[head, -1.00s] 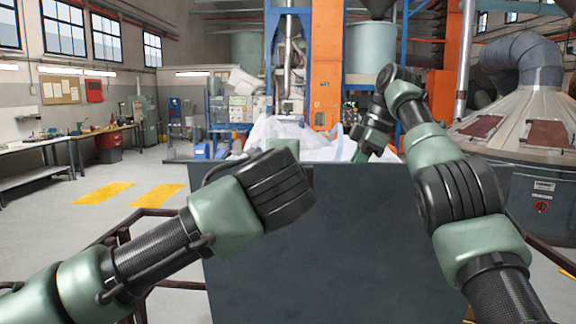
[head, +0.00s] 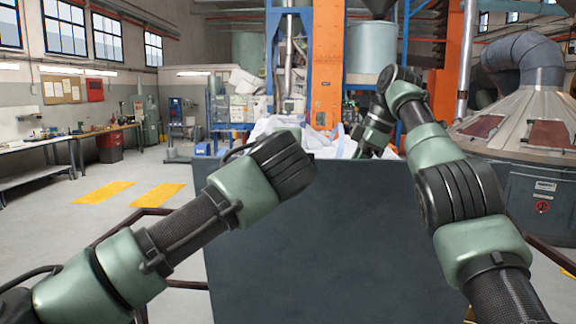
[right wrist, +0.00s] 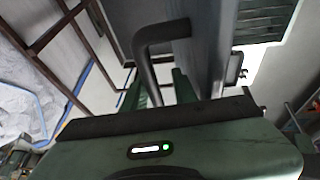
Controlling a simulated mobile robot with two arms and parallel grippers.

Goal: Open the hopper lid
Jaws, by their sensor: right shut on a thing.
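A large dark grey panel (head: 330,245), seemingly the hopper lid, stands steeply in front of me in the head view. In the right wrist view, a bent dark handle (right wrist: 151,66) joins a dark grey surface (right wrist: 207,55). My right gripper (right wrist: 158,88) is shut on this handle, with its green fingers on either side. In the head view, my right arm reaches over the panel's top edge and its fingers are hidden behind it. My left arm ends over the panel's upper left part; its gripper is hidden behind its own wrist.
White bags (head: 277,125) show beyond the panel's top edge. Dark rails (head: 120,228) run low at the left. A large grey machine (head: 540,185) stands at the right, and an orange column (head: 327,70) rises behind. The floor at the left, with yellow markings (head: 157,195), is clear.

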